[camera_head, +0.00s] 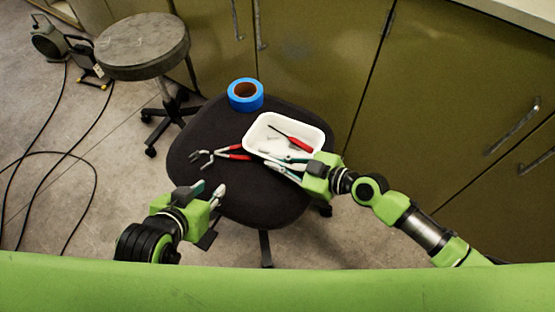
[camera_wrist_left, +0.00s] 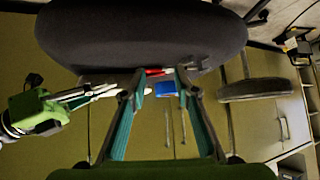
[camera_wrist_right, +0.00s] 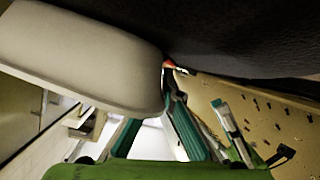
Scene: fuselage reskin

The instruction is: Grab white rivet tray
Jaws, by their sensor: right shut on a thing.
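The white rivet tray (camera_head: 256,131) sits on the dark seat of a chair in the head view. A red-handled tool (camera_head: 291,138) and small pale pieces lie in it. My right gripper (camera_head: 287,163) is at the tray's near right side, shut on its wall; the tray (camera_wrist_right: 85,55) fills the upper left of the right wrist view, with the fingers (camera_wrist_right: 150,125) at its edge. My left gripper (camera_head: 208,192) is open and empty, left of and nearer than the tray, over the seat's front left edge. The left wrist view shows its fingers (camera_wrist_left: 155,95) spread apart.
Red-handled pliers (camera_head: 222,154) lie on the chair seat (camera_head: 255,190) left of the tray. A blue tape roll (camera_head: 245,94) stands behind it. A round stool (camera_head: 143,45) is at the back left, green cabinets (camera_head: 310,50) behind. Cables (camera_head: 95,170) cross the floor at left.

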